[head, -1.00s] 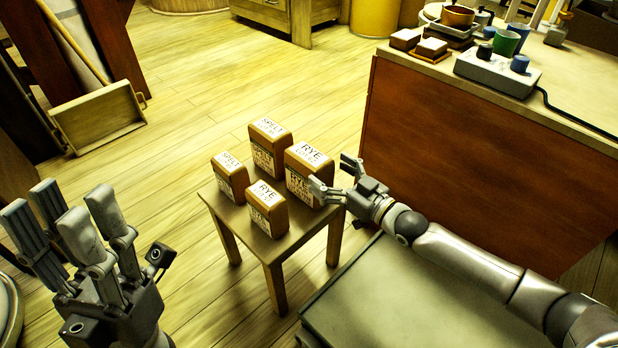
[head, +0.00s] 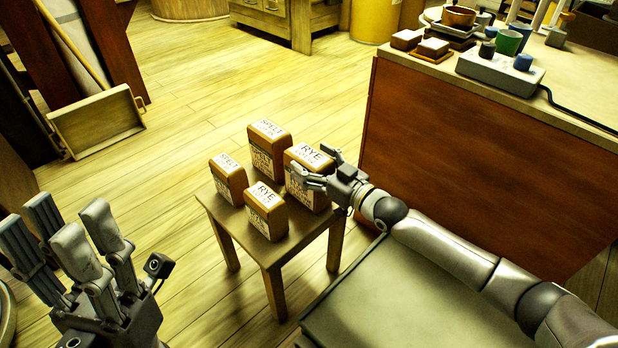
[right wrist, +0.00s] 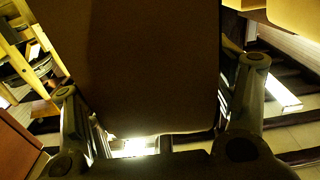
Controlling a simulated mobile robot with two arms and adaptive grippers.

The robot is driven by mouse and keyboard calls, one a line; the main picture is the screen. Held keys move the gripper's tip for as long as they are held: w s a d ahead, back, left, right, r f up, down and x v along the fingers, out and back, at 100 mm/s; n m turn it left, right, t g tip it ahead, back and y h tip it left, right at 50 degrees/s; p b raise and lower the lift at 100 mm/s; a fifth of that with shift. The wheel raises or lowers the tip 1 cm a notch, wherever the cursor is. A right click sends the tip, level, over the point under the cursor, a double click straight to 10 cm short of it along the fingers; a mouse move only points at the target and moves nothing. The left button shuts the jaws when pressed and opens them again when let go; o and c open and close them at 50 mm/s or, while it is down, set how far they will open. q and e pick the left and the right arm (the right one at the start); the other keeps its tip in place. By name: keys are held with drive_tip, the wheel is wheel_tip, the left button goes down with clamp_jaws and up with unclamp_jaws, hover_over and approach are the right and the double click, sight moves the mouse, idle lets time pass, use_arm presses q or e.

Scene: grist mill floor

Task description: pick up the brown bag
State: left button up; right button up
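Several brown bags with white labels stand upright on a small wooden stool (head: 277,256). The large RYE bag (head: 296,192) is at the back right and the small RYE bag (head: 266,216) is in front. The large SPELT bag (head: 267,152) is at the back and the small SPELT bag (head: 228,180) is at the left. My right gripper (head: 318,166) is open at the large RYE bag, a finger on either side. In the right wrist view a brown surface (right wrist: 150,70) fills the space between the spread fingers, with a gap at the right finger. My left gripper (head: 70,240) is open and empty, away from the stool.
A wooden counter (head: 480,165) with cups and a grey control box (head: 500,70) stands at the right. The floor behind the stool is clear.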

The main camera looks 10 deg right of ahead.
clamp_jaws()
drive_tip(key=shift+r, duration=0.25)
